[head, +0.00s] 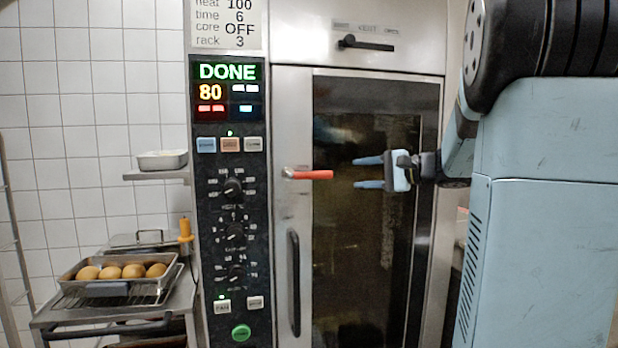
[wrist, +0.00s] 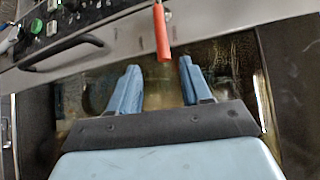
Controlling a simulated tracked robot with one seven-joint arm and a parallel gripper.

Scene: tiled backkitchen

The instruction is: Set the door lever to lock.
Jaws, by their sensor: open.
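The door lever (head: 312,174) is a red handle on a pivot at the left edge of the oven door (head: 350,260), and it points level to the right. In the wrist view the red lever (wrist: 161,35) hangs at the top middle, beyond the fingertips and roughly in line with the gap between them. My gripper (head: 368,172) is open and empty, in front of the dark door glass to the right of the lever. Its two blue fingers point left toward the lever's free end, one above and one below its height. The fingers (wrist: 157,65) look apart from the lever.
A vertical black door handle (head: 293,283) stands below the lever. The control panel (head: 232,215) with knobs and a lit DONE display is at the left. A small black lever (head: 366,44) sits above the door. A tray of round buns (head: 78,283) is on the left.

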